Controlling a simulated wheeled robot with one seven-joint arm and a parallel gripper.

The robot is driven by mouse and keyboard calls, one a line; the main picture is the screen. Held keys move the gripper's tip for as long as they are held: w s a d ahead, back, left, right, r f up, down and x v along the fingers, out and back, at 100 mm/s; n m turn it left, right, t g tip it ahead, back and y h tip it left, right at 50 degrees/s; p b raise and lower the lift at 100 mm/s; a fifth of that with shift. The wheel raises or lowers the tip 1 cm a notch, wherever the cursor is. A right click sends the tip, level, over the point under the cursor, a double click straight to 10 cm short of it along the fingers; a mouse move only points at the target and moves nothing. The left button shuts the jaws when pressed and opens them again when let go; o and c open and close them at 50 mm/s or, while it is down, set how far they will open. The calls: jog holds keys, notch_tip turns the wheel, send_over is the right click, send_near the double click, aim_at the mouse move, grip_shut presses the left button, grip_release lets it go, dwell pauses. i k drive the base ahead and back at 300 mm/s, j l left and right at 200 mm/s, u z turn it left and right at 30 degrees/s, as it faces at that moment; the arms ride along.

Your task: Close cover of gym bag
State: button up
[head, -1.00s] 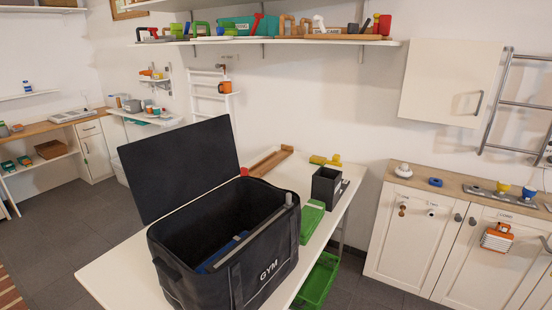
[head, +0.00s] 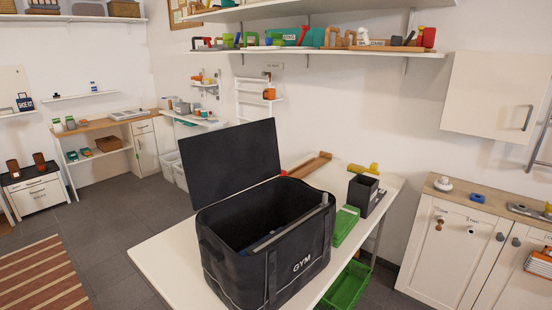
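The black gym bag (head: 282,262) stands on the white table, with "GYM" lettered on its front side. Its cover (head: 231,162) is a flat dark panel that stands up, open, along the back left edge of the bag. The bag's mouth is uncovered, and a grey bar and something blue show inside it. The rest of the inside is dark. My gripper is not in view.
The white table (head: 168,262) has bare room left of the bag. Right of the bag are a green box (head: 345,225), a black square container (head: 363,190), a yellow item (head: 362,169) and a wooden tray (head: 311,165). A green crate (head: 347,287) sits below the table. Shelves hang above.

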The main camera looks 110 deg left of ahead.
aim_at(218, 164)
jog(key=k+j+z, duration=0.1)
jog(key=k+z, duration=0.25)
jog(key=k, duration=0.25)
jog(key=k+j+u, duration=0.15)
jog(key=k+u, duration=0.2)
jog(key=k+j+u, duration=0.8)
jog(key=j+u, duration=0.2)
jog(key=j, duration=0.2)
jog(key=k+j+u, duration=0.1)
jog(key=j+u, duration=0.25)
jog(key=j, duration=0.25)
jog(key=j+u, duration=0.35)
jog(key=j, duration=0.25)
jog(key=i+j+u, duration=0.15)
jog(key=i, duration=0.25)
